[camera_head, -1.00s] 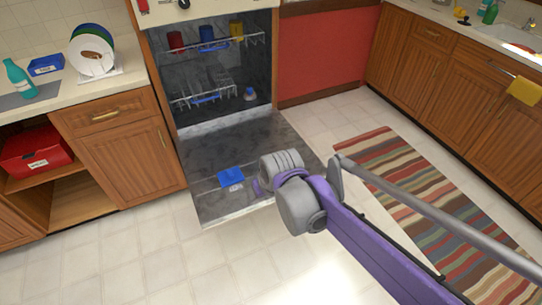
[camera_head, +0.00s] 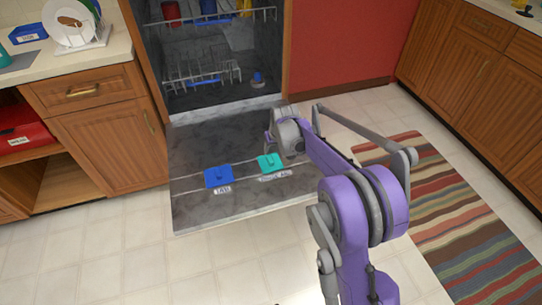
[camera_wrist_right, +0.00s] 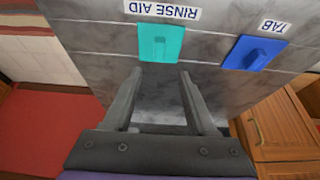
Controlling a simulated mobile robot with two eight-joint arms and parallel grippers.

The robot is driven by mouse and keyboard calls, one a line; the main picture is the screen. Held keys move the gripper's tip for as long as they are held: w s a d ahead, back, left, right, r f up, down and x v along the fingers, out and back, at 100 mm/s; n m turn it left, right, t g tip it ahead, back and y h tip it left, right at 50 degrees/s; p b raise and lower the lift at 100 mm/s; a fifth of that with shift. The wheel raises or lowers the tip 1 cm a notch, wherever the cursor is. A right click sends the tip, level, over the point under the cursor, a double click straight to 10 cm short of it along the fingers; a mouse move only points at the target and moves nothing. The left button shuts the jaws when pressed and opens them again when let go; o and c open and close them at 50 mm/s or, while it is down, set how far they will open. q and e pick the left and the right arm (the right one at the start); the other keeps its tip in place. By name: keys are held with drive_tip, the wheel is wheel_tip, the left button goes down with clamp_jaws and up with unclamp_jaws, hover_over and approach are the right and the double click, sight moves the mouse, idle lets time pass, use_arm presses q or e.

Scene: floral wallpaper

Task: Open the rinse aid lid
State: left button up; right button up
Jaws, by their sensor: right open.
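The teal rinse aid lid (camera_head: 269,163) lies on the inner face of the lowered dishwasher door (camera_head: 195,212), with a white label beside it. It looks shut. In the right wrist view the teal lid (camera_wrist_right: 161,50) is just beyond my right fingertips (camera_wrist_right: 161,74), centred between them and apart from them. My right gripper is open and empty. In the head view my right gripper (camera_head: 272,130) is over the door beside the teal lid, its fingers partly hidden by the wrist. My left gripper is not in view.
A blue lid labelled TAB (camera_head: 219,177) sits left of the teal lid. The lower rack (camera_head: 200,78) with dishes is behind in the dishwasher. Wooden cabinets (camera_head: 110,125) stand close on the left. The tiled floor (camera_head: 130,265) in front is clear.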

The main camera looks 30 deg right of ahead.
sight(270, 158)
drive_tip(key=b+x, duration=0.3)
drive_tip(key=x, duration=0.8)
drive_tip(key=shift+w+d, duration=0.15)
drive_tip(key=shift+w, duration=0.05)
drive_tip(key=shift+c, duration=0.3)
clamp_jaws()
idle(0.8)
